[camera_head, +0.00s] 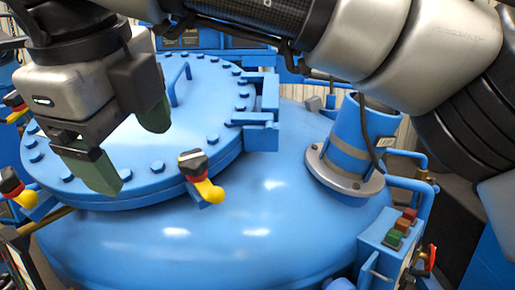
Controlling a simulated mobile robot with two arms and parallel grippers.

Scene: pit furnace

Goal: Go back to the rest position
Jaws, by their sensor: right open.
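My right gripper (122,148) hangs at the upper left, its arm reaching across the top from the right. Its two green-padded fingers are apart with nothing between them. It is over the left part of the round blue bolted lid (205,130) of the furnace (210,235). Whether the fingertips touch the lid cannot be told. My left gripper is not in view.
A yellow-handled clamp (205,185) sits at the lid's front rim, with others at the left. A flanged pipe stub (348,145) rises right of the lid. A control box with coloured buttons (400,228) stands at the lower right. A lid handle (178,80) stands up behind the gripper.

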